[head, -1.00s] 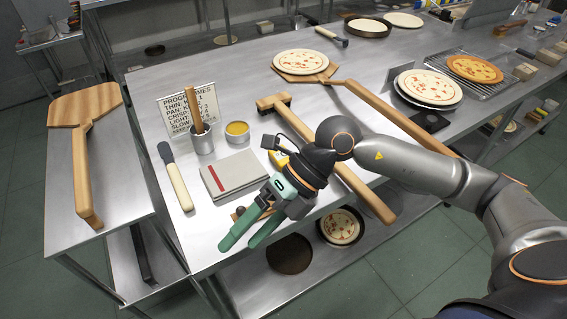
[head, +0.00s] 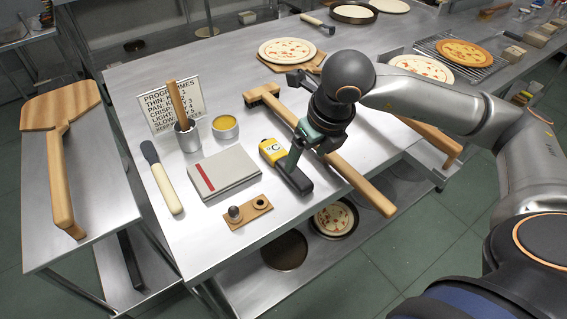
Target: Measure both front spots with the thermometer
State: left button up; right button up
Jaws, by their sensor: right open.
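The thermometer (head: 273,152), yellow and black with a °C mark, lies on the steel table right of the grey book. My right gripper (head: 294,158) is open and points down at it. My left gripper is out of view. No oven or marked front spot can be made out.
A wooden holder (head: 240,215) with a dark knob lies near the front edge. The grey book (head: 226,172), a spatula (head: 162,178), a sauce tin (head: 225,127) and a long-handled brush (head: 345,170) surround the thermometer. Pizzas stand farther back. A wooden peel (head: 62,180) lies on the left table.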

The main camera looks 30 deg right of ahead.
aim_at(298, 175)
jog(key=b+x, duration=0.5)
jog(key=x, duration=0.2)
jog(key=shift+f, duration=0.2)
jog(key=shift+w+a+f+b, duration=0.1)
jog(key=shift+w+f+b, duration=0.1)
jog(key=shift+f+b, duration=0.3)
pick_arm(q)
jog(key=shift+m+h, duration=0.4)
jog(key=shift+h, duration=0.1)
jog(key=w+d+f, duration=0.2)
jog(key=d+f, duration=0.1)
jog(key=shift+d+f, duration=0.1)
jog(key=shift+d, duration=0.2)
pick_arm(e)
grip_shut()
jog(key=shift+r+p, duration=1.25)
jog(key=shift+r, duration=0.7)
pick_arm(q)
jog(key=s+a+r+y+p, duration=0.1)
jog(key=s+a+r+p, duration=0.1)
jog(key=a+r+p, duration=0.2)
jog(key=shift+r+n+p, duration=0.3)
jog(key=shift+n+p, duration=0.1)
jog(key=shift+p, duration=0.25)
pick_arm(e)
notch_tip(298, 175, up, 8)
